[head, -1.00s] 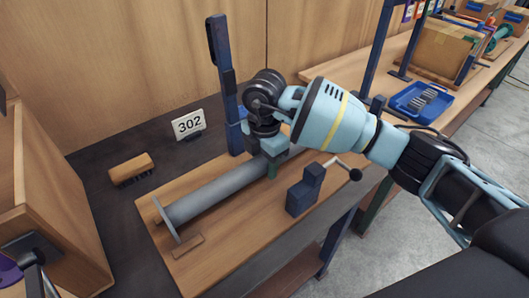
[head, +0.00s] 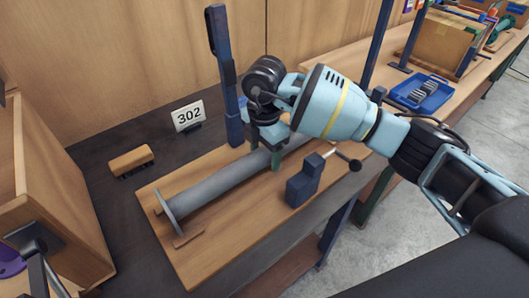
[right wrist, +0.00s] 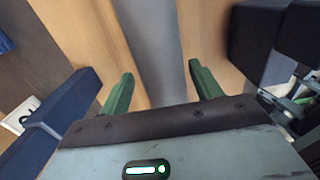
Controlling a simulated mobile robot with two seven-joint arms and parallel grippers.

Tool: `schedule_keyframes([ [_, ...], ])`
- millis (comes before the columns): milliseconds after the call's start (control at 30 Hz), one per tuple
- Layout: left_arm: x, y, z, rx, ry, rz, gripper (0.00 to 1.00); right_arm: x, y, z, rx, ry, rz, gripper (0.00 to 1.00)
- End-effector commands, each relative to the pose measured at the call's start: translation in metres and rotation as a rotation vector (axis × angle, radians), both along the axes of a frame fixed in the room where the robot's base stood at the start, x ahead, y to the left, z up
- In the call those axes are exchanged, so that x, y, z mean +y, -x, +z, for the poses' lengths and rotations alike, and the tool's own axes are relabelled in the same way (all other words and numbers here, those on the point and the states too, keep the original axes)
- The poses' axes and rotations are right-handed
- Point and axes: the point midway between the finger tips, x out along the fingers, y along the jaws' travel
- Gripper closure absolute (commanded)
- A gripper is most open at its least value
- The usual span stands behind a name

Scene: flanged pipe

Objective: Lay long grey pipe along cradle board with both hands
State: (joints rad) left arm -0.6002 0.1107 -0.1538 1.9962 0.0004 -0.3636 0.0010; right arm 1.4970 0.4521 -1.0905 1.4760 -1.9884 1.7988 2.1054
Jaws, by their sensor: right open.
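The long grey pipe (head: 222,185) lies along the wooden cradle board (head: 215,255) in the head view, its flange (head: 171,213) at the near left end. The far right end is partly hidden behind my right gripper. My right gripper (head: 265,150) is over the right part of the pipe, fingers pointing down. In the right wrist view its green fingers (right wrist: 160,85) are open, one on each side of the pipe (right wrist: 150,45); both stand apart from it.
A dark blue post (head: 225,80) rises behind the pipe. A dark blue clamp block (head: 304,183) with a black-knobbed lever stands in front. A blue tray (head: 421,95) is at right.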

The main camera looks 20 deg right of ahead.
Motion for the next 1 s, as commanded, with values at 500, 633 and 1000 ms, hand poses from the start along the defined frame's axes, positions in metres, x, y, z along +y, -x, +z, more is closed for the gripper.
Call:
schedule_keyframes([
  [500,0.000,-0.002,0.006,-0.007,0.000,0.000,1.00,0.000,-0.001,0.096,-0.005,-0.002,0.000,0.36],
  [633,0.000,-0.002,0.007,-0.009,0.000,0.000,1.00,0.001,-0.001,0.108,-0.003,-0.001,0.001,0.36],
  [1000,0.000,-0.003,0.007,-0.009,0.000,0.000,1.00,0.001,-0.001,0.114,-0.002,-0.002,0.001,0.36],
])
